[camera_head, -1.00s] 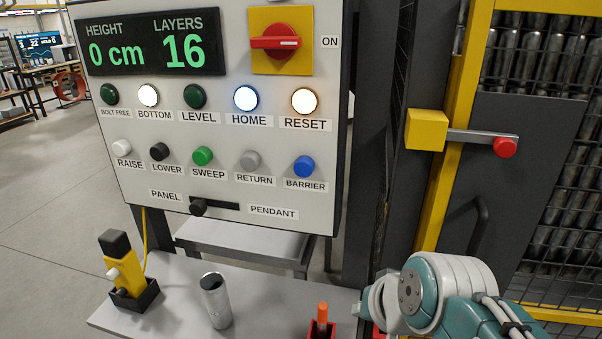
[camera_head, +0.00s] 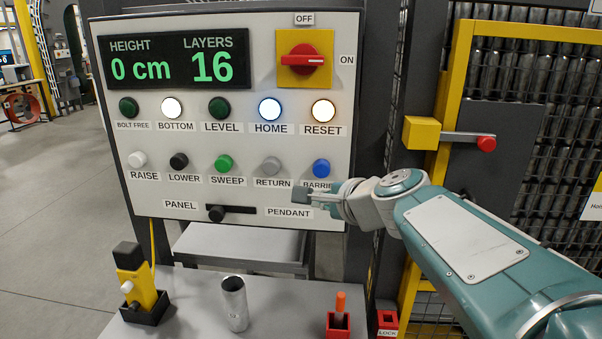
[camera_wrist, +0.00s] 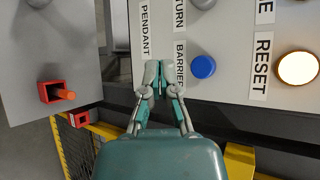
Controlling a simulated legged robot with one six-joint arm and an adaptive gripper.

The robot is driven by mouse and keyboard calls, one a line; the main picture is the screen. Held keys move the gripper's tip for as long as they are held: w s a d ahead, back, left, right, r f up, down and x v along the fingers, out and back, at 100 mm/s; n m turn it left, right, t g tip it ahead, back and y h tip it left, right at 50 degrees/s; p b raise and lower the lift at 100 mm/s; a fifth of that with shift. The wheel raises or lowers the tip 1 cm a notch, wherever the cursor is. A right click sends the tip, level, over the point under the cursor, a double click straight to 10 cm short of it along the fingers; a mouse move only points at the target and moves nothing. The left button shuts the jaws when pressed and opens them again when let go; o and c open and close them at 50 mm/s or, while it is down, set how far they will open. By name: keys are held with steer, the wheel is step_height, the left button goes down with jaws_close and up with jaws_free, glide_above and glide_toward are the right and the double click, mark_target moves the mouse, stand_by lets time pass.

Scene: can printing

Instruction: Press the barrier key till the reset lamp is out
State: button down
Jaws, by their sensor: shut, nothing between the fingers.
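The blue barrier key (camera_head: 321,168) is on the lower right of the white control panel, with its label partly hidden by my gripper. The reset lamp (camera_head: 323,111) above it is lit warm white. My gripper (camera_head: 298,195) is shut and empty, just below and left of the barrier key. In the wrist view, the barrier key (camera_wrist: 203,67) is to the right of my shut fingertips (camera_wrist: 156,66), apart from them. The lit reset lamp (camera_wrist: 298,69) is farther right there.
The panel also has the return key (camera_head: 270,166), a panel/pendant slider (camera_head: 216,213) and a red rotary switch (camera_head: 303,59). A table below holds a yellow pendant (camera_head: 135,281), a can (camera_head: 234,303) and a red holder (camera_head: 338,325). A mesh fence stands right.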

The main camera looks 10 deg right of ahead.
mark_target(320, 172)
steer(key=w+d, duration=0.2)
steer(key=w, duration=0.6)
steer(key=shift+w+d, duration=0.2)
steer(key=shift+d, duration=0.2)
stand_by(1.2)
steer(key=shift+w+d, duration=0.15)
steer(key=shift+w, duration=0.2)
steer(key=shift+w+d+r, duration=0.1)
steer(key=shift+w+d, duration=0.15)
steer(key=shift+w, duration=0.6)
stand_by(1.2)
steer(key=shift+s, duration=0.1)
steer(key=shift+s+a, duration=0.2)
steer(key=shift+s, duration=0.4)
steer(key=shift+s+a, duration=0.15)
steer(key=shift+s, duration=0.4)
